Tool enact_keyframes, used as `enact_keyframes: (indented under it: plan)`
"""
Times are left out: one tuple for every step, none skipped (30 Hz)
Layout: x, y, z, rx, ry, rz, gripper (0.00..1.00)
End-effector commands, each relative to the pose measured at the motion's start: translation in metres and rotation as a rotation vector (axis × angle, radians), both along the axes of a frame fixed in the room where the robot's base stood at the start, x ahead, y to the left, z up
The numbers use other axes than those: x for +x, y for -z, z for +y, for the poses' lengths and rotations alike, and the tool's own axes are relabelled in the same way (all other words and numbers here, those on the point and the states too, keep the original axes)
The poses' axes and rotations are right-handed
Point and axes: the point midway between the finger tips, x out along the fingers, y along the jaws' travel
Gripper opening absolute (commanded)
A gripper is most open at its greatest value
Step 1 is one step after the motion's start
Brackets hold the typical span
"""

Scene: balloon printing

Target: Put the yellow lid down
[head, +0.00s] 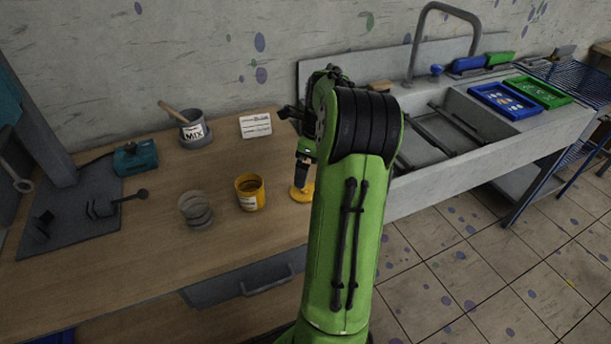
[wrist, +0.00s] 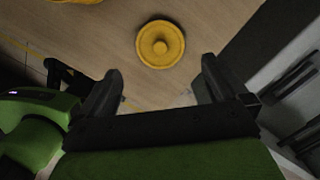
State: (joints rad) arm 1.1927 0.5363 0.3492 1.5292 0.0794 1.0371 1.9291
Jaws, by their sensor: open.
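The yellow lid (wrist: 160,44) lies flat on the wooden table, its round knob facing up, in the wrist view. It also shows in the head view (head: 301,192), partly hidden behind my arm. My gripper (wrist: 160,84) is open, and its two black fingers are apart with nothing between them. The lid is beyond the fingertips and is not held. In the head view my gripper (head: 303,180) points down over the lid. The open yellow pot (head: 250,193) stands to the left of the lid, and its edge shows at the top of the wrist view.
A grey pot (head: 195,211) stands left of the yellow pot. A MIX pot (head: 194,131) with a stick and a white card (head: 255,125) stand behind. A teal box (head: 135,158) is at the left. The sink (head: 450,135) adjoins the table's right side.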

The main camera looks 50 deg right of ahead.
Motion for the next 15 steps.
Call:
enact_keyframes:
  plan:
    - [-0.002,-0.017,-0.001,-0.002,0.001,-0.002,1.0]
    - [-0.003,-0.024,-0.001,-0.002,0.001,-0.002,1.0]
    - [-0.004,-0.031,-0.001,-0.002,0.0,-0.001,1.0]
    - [-0.005,-0.036,-0.002,-0.001,0.0,-0.001,1.0]
    - [-0.005,-0.039,-0.002,0.0,0.0,-0.001,1.0]
    - [-0.006,-0.043,-0.002,0.0,0.0,-0.001,1.0]
    - [-0.006,-0.045,-0.002,0.001,0.0,0.0,1.0]
    - [-0.007,-0.047,-0.001,0.002,-0.001,0.0,1.0]
    - [-0.007,-0.048,-0.001,0.002,-0.001,0.0,1.0]
    - [-0.007,-0.048,-0.001,0.003,-0.001,0.001,1.0]
    - [-0.007,-0.048,-0.001,0.003,-0.001,0.001,1.0]
    - [-0.007,-0.048,-0.001,0.003,-0.001,0.001,1.0]
    - [-0.006,-0.048,0.0,-0.001,-0.009,0.001,1.0]
    - [-0.005,-0.05,0.003,-0.007,-0.029,0.001,1.0]
    - [0.0,-0.056,0.013,-0.025,-0.084,0.003,1.0]
